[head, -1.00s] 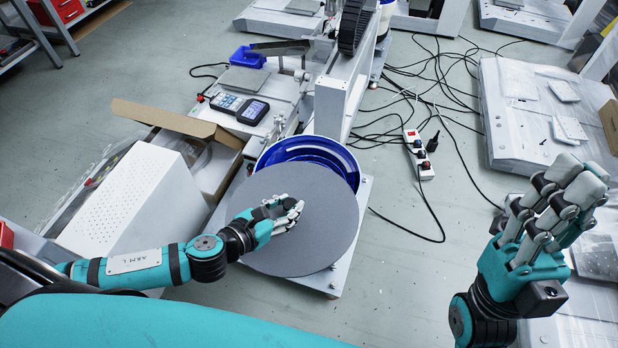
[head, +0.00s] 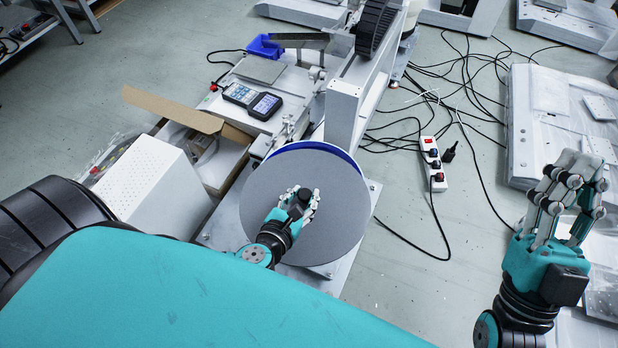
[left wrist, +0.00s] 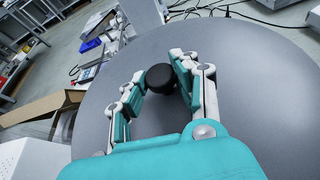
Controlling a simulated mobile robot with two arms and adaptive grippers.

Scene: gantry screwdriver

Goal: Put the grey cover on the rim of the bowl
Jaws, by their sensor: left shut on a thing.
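The grey cover (head: 340,195) is a large round disc with a black knob (left wrist: 160,78) at its middle. My left gripper (head: 300,198) is shut on the knob, with its fingers around the knob's sides in the left wrist view. The bowl (head: 322,148) is blue inside; only a thin strip of it shows past the cover's far edge, and the rest is hidden under the cover. I cannot tell whether the cover touches the rim. My right gripper (head: 570,195) is empty, with its fingers apart and pointing up, at the right, well away from the bowl.
A gantry machine (head: 350,110) stands right behind the bowl. A handheld controller (head: 252,101), a blue tray (head: 264,47), an open cardboard box (head: 175,108) and a white perforated case (head: 150,185) lie to the left. A power strip (head: 433,163) and cables lie on the floor to the right.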

